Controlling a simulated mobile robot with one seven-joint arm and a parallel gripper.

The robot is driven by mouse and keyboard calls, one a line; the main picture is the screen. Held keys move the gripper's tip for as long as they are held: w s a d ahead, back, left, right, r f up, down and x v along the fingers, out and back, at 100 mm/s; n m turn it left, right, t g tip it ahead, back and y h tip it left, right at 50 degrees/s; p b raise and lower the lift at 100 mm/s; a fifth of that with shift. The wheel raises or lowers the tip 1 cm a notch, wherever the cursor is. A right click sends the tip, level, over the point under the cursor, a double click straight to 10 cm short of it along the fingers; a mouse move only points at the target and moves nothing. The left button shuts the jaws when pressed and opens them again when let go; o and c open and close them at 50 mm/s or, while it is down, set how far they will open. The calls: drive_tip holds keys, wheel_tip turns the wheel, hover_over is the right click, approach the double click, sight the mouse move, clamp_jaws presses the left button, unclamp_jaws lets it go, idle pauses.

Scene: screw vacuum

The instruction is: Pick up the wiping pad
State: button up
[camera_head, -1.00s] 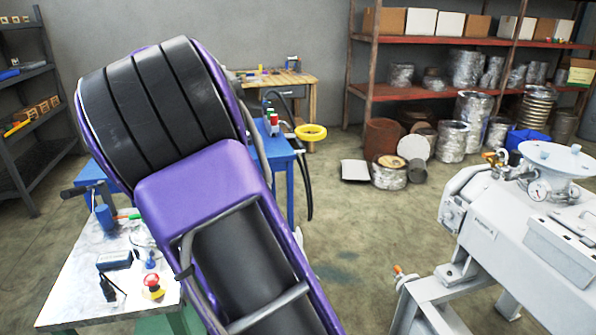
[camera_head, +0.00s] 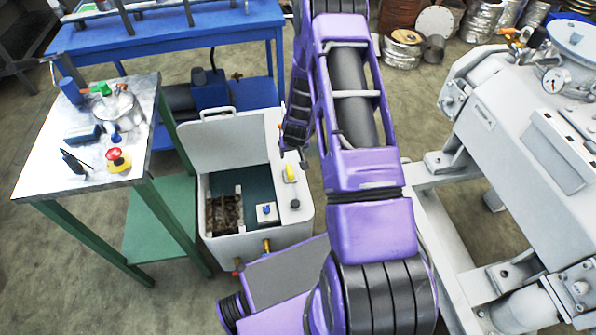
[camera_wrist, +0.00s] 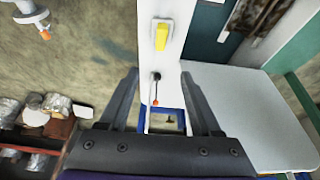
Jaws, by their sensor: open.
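A small yellow block (camera_head: 290,173) sits on a white base on the right-hand top ledge of an open white tank (camera_head: 306,215). It may be the wiping pad, but I cannot tell for sure. In the wrist view the yellow block (camera_wrist: 161,36) lies beyond my fingertips, near the top middle. My gripper (camera_wrist: 160,76) is open, with nothing between its fingers. In the head view my gripper (camera_head: 292,150) is small and dark, near the ledge just behind the yellow block. Its fingers are hard to make out there.
The tank's raised lid (camera_head: 225,143) stands behind its opening, which holds brown clumps (camera_head: 224,213) and a small blue-and-white item (camera_head: 267,211). A metal-topped table (camera_head: 90,165) with tools is at left. A blue bench (camera_head: 180,30) is behind. A grey machine (camera_head: 530,130) is at right.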

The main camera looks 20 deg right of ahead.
sight(290, 170)
drive_tip(key=b+x, duration=0.1)
drive_tip(key=x, duration=0.5)
drive_tip(key=b+x, duration=0.1)
drive_tip(key=x, duration=0.5)
drive_tip(key=b+x, duration=0.1)
drive_tip(key=x, duration=0.4)
drive_tip(key=shift+s+a+f, duration=0.15)
drive_tip(key=shift+s+f, duration=0.1)
drive_tip(key=shift+f, duration=0.3)
clamp_jaws()
